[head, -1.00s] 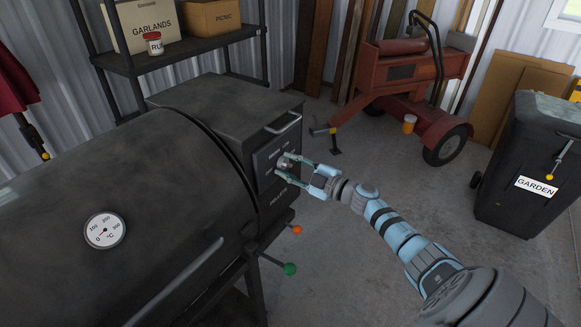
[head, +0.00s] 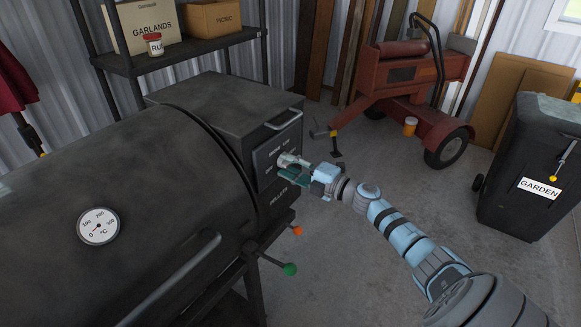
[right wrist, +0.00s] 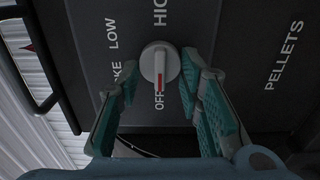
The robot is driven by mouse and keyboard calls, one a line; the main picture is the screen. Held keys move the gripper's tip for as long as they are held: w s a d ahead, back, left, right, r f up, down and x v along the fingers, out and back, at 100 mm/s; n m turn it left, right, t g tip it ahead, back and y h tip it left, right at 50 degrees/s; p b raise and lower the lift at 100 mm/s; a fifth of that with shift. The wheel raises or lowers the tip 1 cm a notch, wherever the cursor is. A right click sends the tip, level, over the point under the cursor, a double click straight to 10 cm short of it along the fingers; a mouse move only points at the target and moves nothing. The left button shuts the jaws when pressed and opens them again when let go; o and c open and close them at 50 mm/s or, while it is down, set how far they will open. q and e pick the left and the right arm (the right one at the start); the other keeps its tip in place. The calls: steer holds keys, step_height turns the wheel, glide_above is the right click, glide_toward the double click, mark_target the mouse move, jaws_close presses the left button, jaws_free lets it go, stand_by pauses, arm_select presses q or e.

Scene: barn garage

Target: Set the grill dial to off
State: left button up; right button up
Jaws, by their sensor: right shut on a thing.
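The grill (head: 150,165) is a dark barrel smoker filling the left of the head view, with a dark box at its right end. Its dial (right wrist: 160,58) is a round pale knob with a red mark, on a panel lettered HIGH, LOW, a partly covered word and OFF. The red mark points down at the OFF label (right wrist: 158,101). My right gripper (head: 289,168) is at the panel on the box's end. In the right wrist view its teal fingers (right wrist: 158,82) are on either side of the dial, shut on it. My left gripper is not in view.
A lid handle (head: 175,280) runs along the grill's front. A red wheeled machine (head: 405,95) and a dark GARDEN bin (head: 530,165) stand beyond, with open floor between.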

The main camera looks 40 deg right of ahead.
stand_by(0.4)
steer(key=o, duration=1.1)
steer(key=v, duration=1.2)
